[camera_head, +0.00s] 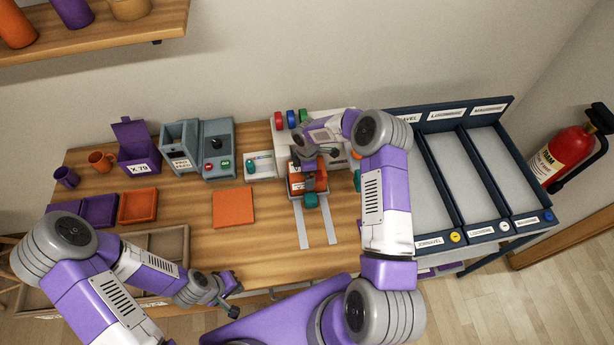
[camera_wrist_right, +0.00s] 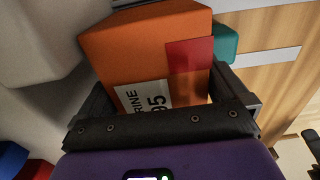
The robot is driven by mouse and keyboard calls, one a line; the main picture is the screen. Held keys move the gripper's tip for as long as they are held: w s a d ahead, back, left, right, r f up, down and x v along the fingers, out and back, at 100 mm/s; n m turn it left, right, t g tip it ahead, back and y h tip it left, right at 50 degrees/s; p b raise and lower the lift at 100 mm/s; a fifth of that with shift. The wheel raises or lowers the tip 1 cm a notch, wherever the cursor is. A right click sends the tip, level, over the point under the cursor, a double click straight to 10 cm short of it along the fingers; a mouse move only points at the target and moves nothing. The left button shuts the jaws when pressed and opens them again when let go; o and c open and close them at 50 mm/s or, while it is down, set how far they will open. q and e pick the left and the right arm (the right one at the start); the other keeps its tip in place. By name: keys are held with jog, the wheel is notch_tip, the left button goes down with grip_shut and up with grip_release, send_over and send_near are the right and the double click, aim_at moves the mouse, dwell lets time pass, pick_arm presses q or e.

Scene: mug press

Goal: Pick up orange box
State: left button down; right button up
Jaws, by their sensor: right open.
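The orange box (camera_head: 296,184) stands on a grey fixture on the table, partly hidden under my right gripper (camera_head: 310,163). In the right wrist view the orange box (camera_wrist_right: 150,50) fills the space between the open fingers of my right gripper (camera_wrist_right: 168,95). It bears a white label with black print and a red patch. A finger lies on each side of the box; I cannot tell whether they touch it. My left gripper (camera_head: 232,297) is open and empty near the table's front edge, far from the box.
Two grey rails (camera_head: 301,224) run forward from the fixture. Left of it are an orange square (camera_head: 233,208), a grey press machine (camera_head: 216,148), a purple box (camera_head: 138,150) and mugs. A dark sorting rack (camera_head: 463,190) with labelled lanes stands at right.

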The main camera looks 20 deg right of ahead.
jog(key=shift+w, duration=0.1)
jog(key=c, duration=0.9)
jog(key=shift+o, duration=0.2)
